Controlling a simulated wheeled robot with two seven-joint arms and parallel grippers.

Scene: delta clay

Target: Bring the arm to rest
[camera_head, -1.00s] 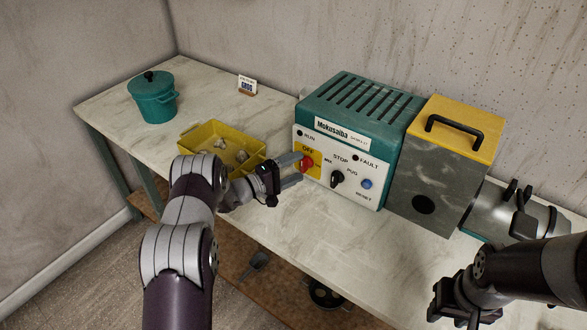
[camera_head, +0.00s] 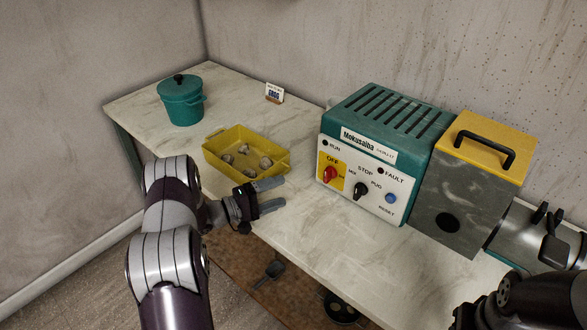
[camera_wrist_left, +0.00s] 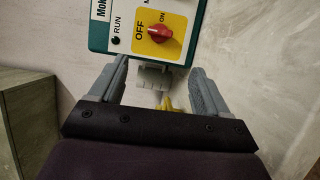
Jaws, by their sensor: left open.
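My left gripper (camera_head: 268,195) is open and empty at the front edge of the table, between the yellow tray and the control box. In the left wrist view its two grey fingers (camera_wrist_left: 160,88) stand apart, with the red knob (camera_wrist_left: 160,34) and OFF/ON plate beyond them. In the head view the red knob (camera_head: 330,174) sits on the teal Mokusaiba control box (camera_head: 372,150), clear of the fingers. My right arm comes in at the lower right, and its dark gripper is mostly cut off by the frame's bottom edge.
A yellow tray (camera_head: 217,170) with several small lumps stands left of the control box. A teal lidded pot (camera_head: 181,102) and a small sign (camera_head: 274,93) are farther back. A grey and yellow box (camera_head: 462,190) and a metal cylinder (camera_head: 520,235) stand at the right. A lower shelf (camera_head: 235,255) is below.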

